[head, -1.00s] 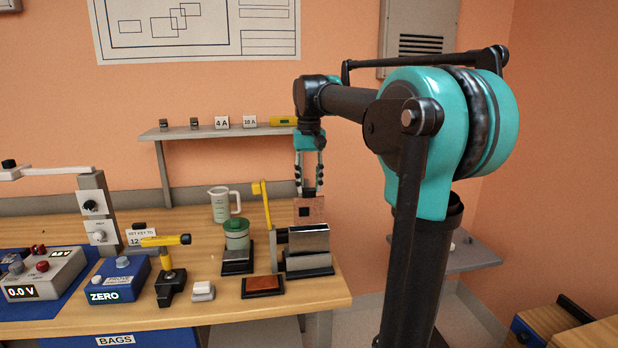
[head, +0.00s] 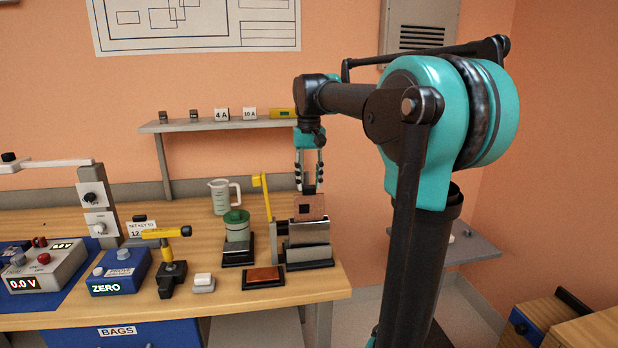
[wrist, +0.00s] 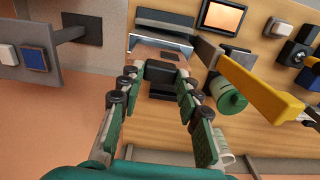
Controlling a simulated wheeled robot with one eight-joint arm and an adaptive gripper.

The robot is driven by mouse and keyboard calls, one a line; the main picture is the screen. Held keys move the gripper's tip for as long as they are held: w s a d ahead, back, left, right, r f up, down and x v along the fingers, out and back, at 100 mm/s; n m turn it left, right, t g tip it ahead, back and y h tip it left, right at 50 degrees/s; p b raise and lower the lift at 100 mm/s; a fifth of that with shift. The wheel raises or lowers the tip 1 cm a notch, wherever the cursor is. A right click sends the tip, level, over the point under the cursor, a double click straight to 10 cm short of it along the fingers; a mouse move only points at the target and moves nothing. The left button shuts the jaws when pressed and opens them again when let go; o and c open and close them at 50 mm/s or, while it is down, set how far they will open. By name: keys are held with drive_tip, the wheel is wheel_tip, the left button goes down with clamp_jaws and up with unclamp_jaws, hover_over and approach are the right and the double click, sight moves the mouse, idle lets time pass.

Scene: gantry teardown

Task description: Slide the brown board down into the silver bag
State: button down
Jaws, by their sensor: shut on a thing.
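My gripper (head: 309,189) is shut on the brown board (head: 311,206), a small upright square with a dark chip. The board hangs directly above the silver bag (head: 308,234), which stands upright in a dark holder. The board's lower edge meets the bag's top rim in the head view; I cannot tell how far inside it is. In the wrist view my gripper (wrist: 158,85) points at the bag (wrist: 160,40), and the board (wrist: 157,55) shows partly between the fingers, its rest hidden by a dark block.
A yellow lever (head: 264,197) stands close to the left of the bag. A green-lidded jar (head: 237,226), a beaker (head: 221,197) and an orange-brown pad (head: 263,276) are nearby. A shelf (head: 225,126) runs along the wall behind. The table's right edge is near.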

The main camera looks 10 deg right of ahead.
sight(309, 194)
drive_tip(key=shift+f, duration=3.5)
drive_tip(key=c, duration=1)
unclamp_jaws()
